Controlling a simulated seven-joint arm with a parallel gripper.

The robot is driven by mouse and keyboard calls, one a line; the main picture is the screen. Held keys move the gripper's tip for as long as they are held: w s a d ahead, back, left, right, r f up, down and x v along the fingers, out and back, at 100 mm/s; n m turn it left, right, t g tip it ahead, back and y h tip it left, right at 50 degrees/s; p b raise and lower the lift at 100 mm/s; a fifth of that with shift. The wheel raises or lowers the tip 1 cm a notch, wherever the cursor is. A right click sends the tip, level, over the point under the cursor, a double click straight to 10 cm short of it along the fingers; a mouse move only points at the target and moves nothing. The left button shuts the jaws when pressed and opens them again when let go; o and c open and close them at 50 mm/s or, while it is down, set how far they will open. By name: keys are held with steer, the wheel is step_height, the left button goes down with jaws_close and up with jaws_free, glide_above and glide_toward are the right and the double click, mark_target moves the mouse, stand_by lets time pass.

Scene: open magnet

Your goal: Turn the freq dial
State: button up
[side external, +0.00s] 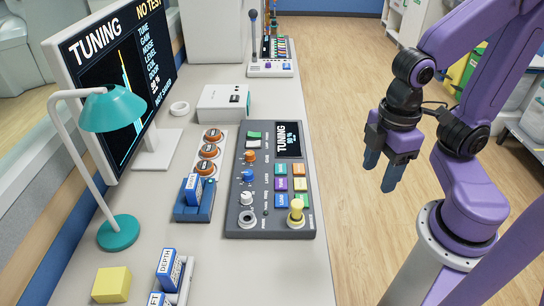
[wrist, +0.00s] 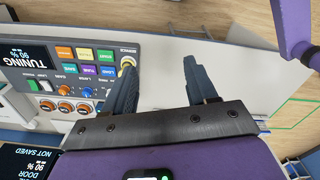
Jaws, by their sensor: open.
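The grey tuning console (side external: 238,215) lies on the bench; it also shows in the wrist view (wrist: 105,50). On its left side are an orange knob (side external: 250,156), a blue knob (side external: 248,175) and a white knob (side external: 246,198). To its left is a pale strip with several orange-brown dials (side external: 208,152). The labels are too small to read, so I cannot tell which one is the freq dial. My gripper (side external: 381,172) is open and empty, apart from the console, to its right in the side view. Both fingers (wrist: 161,64) show spread in the wrist view.
A yellow-topped stick (side external: 296,210) stands up from the console's near right corner. A teal lamp (side external: 113,110), a tuning monitor (side external: 115,70), a blue block holder (side external: 195,208) and a yellow block (side external: 111,284) stand on the bench. The space around my gripper is clear.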

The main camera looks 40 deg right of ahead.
steer(key=w+a+r+m+h, duration=0.1)
steer(key=w+a+r+m, duration=0.1)
steer(key=w+a, duration=0.75)
steer(key=m+g+h, duration=0.1)
steer(key=m+g, duration=0.1)
steer(key=g, duration=0.1)
glide_above(246, 195)
steer(key=s+a, duration=0.2)
steer(key=a, duration=0.3)
step_height(246, 195, down, 4)
steer(key=w+d+f+m+g, duration=0.1)
steer(key=w+d+f+m, duration=0.1)
steer(key=w+f, duration=0.55)
steer(key=x, duration=1.5)
steer(key=shift+d+f, duration=0.15)
steer(key=shift+d, duration=0.15)
steer(key=c, duration=1.1)
steer(key=shift+o, duration=0.2)
